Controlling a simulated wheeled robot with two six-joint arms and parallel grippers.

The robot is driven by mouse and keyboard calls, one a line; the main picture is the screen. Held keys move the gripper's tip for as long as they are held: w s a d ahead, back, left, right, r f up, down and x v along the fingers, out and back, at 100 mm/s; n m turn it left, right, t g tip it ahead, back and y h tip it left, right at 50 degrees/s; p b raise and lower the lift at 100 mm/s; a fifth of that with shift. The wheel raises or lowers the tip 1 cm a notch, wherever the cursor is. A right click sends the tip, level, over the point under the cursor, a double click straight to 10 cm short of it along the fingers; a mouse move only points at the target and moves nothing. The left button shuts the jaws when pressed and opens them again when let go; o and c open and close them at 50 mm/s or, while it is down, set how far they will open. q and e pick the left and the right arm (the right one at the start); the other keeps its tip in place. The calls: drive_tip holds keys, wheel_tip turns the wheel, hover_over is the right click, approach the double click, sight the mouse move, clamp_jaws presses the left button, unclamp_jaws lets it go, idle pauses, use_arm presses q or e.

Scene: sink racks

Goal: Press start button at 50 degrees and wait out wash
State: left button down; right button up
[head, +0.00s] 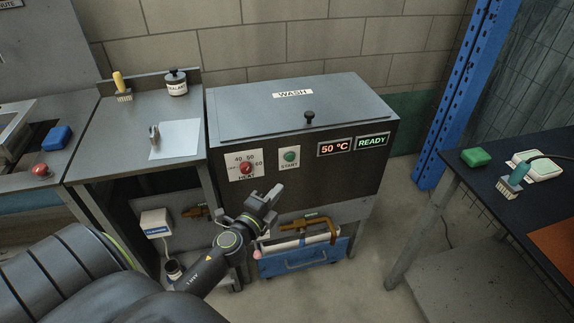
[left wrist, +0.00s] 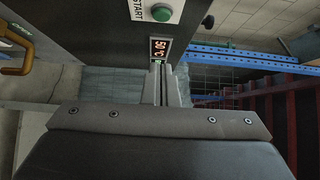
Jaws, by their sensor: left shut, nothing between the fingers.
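The wash machine (head: 350,180) is a dark box with a closed grey lid marked WASH. Its green start button (head: 289,156) sits on a white plate on the front, and shows in the left wrist view (left wrist: 162,13) at the top. The heat dial (head: 246,168) is red, on a white plate left of the button. The temperature display (head: 335,148) reads 50 °C and the status display (head: 372,142) reads READY in green. My left gripper (head: 272,192) is shut and empty, in front of the machine, below and left of the button, apart from it. My right gripper is not in view.
A grey side table (head: 135,150) at left holds a brush, a jar and a paper sheet. A dark table (head: 530,190) stands at right; a blue post (head: 465,90) rises behind.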

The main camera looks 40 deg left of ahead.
use_arm(q)
approach(294, 158)
drive_tip(key=w+d, duration=0.3)
drive_tip(key=shift+w+a+r+b, duration=0.1)
drive_tip(key=shift+w+a+b, duration=0.1)
drive_tip(key=shift+w+a, duration=0.6)
drive_tip(key=shift+w+a+b, duration=0.2)
drive_tip(key=shift+w+a, duration=0.4)
drive_tip(key=shift+a, duration=0.4)
